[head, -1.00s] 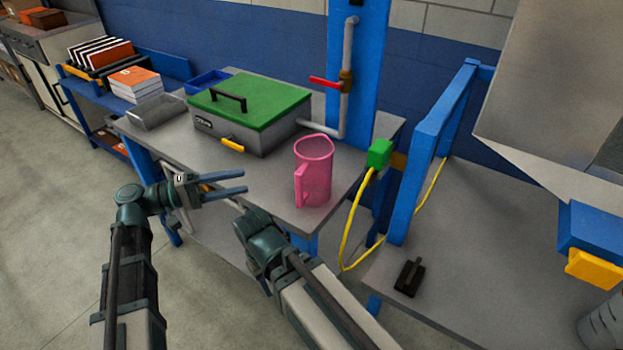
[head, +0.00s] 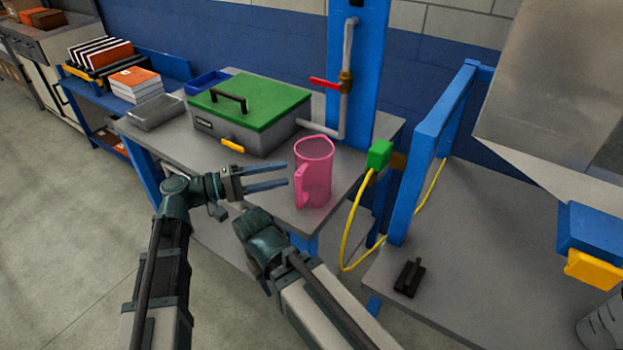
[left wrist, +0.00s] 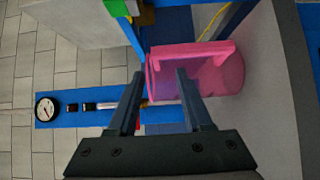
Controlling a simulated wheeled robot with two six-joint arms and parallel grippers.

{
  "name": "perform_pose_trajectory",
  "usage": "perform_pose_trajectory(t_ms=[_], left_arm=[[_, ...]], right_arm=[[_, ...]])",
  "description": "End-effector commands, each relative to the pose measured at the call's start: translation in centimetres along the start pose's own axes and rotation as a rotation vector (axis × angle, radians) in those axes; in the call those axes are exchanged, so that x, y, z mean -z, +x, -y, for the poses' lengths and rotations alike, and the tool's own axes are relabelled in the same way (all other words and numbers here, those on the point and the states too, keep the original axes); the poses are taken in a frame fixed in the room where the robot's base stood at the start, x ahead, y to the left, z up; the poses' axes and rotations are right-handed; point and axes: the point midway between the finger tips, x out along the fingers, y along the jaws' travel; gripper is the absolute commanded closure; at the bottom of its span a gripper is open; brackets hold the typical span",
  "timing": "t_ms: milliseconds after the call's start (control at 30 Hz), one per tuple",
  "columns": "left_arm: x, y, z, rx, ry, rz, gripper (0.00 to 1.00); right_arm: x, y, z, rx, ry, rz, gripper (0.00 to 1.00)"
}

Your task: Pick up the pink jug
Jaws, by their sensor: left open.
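The pink jug (head: 316,172) stands upright on the near right part of the grey table (head: 195,150), its handle towards the front left. My left gripper (head: 287,175) is open and empty just left of the jug, with its fingers pointing at it. In the left wrist view the jug (left wrist: 215,78) lies sideways in the picture beyond the open fingertips (left wrist: 158,82), its handle along the upper edge. I cannot tell whether the fingertips touch it. In the head view my other arm crosses the lower middle, and its gripper is not discernible.
A grey case with a green lid (head: 248,110) stands behind the jug. A red-handled valve (head: 335,84) and pipe rise behind. A green box (head: 380,153) with a yellow cable (head: 347,225) is right of the jug. A black block (head: 409,278) lies on the right bench.

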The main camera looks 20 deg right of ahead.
Motion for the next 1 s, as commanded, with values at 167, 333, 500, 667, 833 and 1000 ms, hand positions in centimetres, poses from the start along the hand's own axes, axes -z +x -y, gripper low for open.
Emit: perform_pose_trajectory(t_ms=[167,333,500,667,833,1000], left_arm=[[-0.1,2.7,-0.4,0.000,0.000,0.003,0.50],[-0.1,4.2,-0.4,0.000,0.000,0.000,0.50],[-0.1,4.2,-0.4,0.000,0.000,0.000,0.50],[-0.1,4.1,-0.4,0.000,0.000,0.000,0.77],[-0.1,4.1,-0.4,0.000,0.000,0.000,1.00],[-0.1,4.1,-0.4,0.000,0.000,0.000,1.00]], right_arm=[[0.0,-0.4,0.0,0.000,0.000,0.000,0.50],[0.0,-0.4,0.0,0.000,0.000,0.000,0.50],[0.0,-0.4,0.0,0.000,0.000,0.000,0.50],[0.0,-0.4,0.0,0.000,0.000,0.000,0.50],[0.0,-0.4,0.0,0.000,0.000,0.000,0.50],[0.0,-0.4,0.0,0.000,0.000,0.000,0.50]])
